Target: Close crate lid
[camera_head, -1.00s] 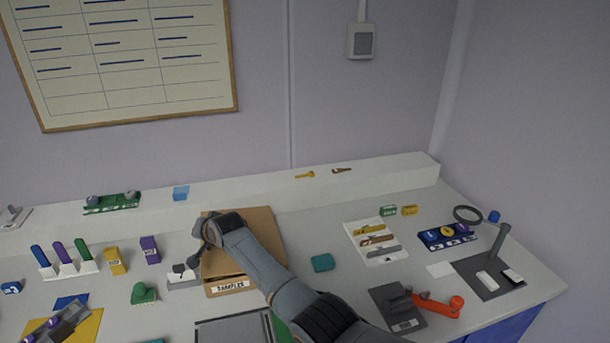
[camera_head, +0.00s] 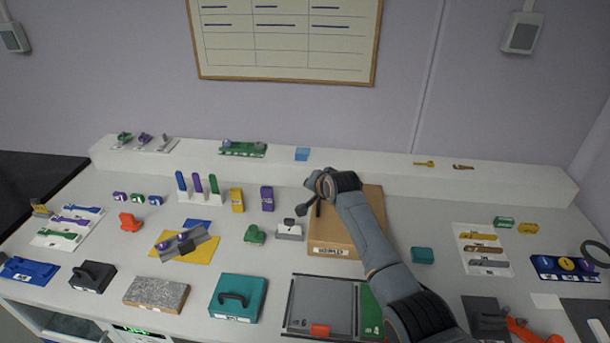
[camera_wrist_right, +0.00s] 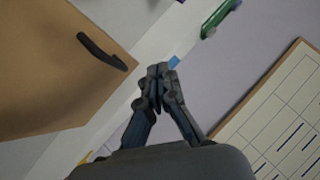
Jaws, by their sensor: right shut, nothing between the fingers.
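The brown crate (camera_head: 332,232), with a white label on its front, stands on the bench right of the middle in the head view. My right forearm crosses over it and hides part of its top. Its lid shows as a flat brown panel with a dark handle at the left of the right wrist view (camera_wrist_right: 60,70); how far it is shut I cannot tell for sure. My right gripper (camera_head: 314,190) is at the crate's back left corner, shut and empty. In the right wrist view its fingertips (camera_wrist_right: 162,72) are together, apart from the panel. My left gripper is out of view.
A grey and white block (camera_head: 290,230) stands close left of the crate. A teal block (camera_head: 422,255) lies to its right, and a grey tray (camera_head: 322,300) lies in front. A raised white ledge (camera_head: 400,178) runs behind. Purple (camera_head: 267,198) and yellow boxes (camera_head: 237,200) stand further left.

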